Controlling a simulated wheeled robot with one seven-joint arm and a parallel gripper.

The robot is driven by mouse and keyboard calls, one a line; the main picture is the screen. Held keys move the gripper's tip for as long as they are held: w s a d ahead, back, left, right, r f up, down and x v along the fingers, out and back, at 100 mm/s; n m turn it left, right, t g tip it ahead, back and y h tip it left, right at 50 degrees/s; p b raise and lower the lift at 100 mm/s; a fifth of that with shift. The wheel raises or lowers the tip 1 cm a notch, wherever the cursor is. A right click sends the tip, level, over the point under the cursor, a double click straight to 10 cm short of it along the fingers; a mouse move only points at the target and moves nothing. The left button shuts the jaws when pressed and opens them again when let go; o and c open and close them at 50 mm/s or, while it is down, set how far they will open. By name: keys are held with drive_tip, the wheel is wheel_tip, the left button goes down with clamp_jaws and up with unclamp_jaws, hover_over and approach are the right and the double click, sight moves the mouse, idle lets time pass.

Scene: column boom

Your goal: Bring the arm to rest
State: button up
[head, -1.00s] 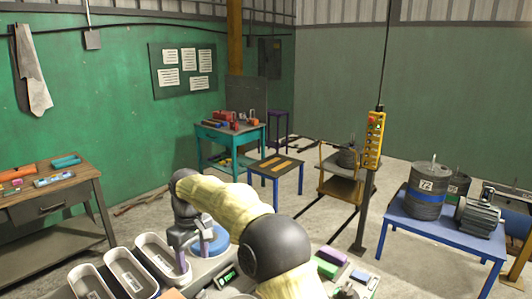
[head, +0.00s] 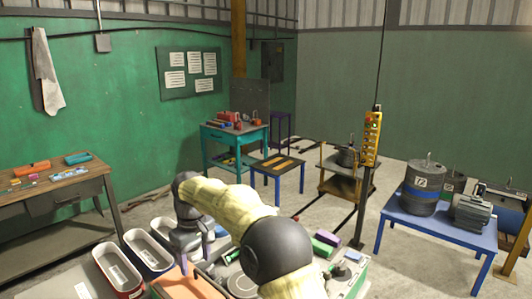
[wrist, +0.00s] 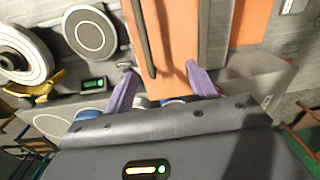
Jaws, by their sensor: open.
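My gripper (wrist: 162,84) points down with its two purple fingers spread apart. Nothing shows held between them in the wrist view. An orange panel (wrist: 168,38) with a dark bar lies below and beyond the fingertips; whether they touch it I cannot tell. In the head view my gripper (head: 194,254) hangs at the end of my bent, yellow-sleeved arm, over the near worktop beside the orange panel (head: 187,287). My arm hides part of the worktop.
White open trays (head: 118,268) stand left of my gripper. A round grey plate (wrist: 90,33) and a white ringed disc (wrist: 22,55) lie nearby. A yellow button pendant (head: 371,138) hangs right of my arm. A blue table (head: 438,232) with drums stands further right.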

drive_tip(key=d, duration=0.3)
drive_tip(key=shift+s+f+m, duration=0.1)
drive_tip(key=shift+f+m, duration=0.05)
drive_tip(key=shift+m, duration=0.15)
drive_tip(key=s+d+f+m+t, duration=0.1)
drive_tip(key=s+d+m, duration=0.2)
drive_tip(key=d, duration=0.6)
drive_tip(key=s+d+f+m+t, duration=0.15)
drive_tip(key=s+d, duration=0.25)
drive_tip(key=d, duration=0.5)
drive_tip(key=s+d+f+m, duration=0.2)
drive_tip(key=s+d, duration=0.4)
drive_tip(key=s, duration=0.1)
drive_tip(key=s+d+f+m, duration=0.2)
drive_tip(key=s+d+m, duration=0.1)
drive_tip(key=s+d, duration=0.3)
drive_tip(key=shift+s+d+f, duration=0.25)
drive_tip(key=shift+s+d, duration=0.1)
drive_tip(key=shift+s, duration=0.3)
drive_tip(key=shift+w+m+t, duration=0.2)
drive_tip(key=shift+m+t, duration=0.05)
drive_tip(key=shift+s+a, duration=0.15)
drive_tip(key=shift+s, duration=0.05)
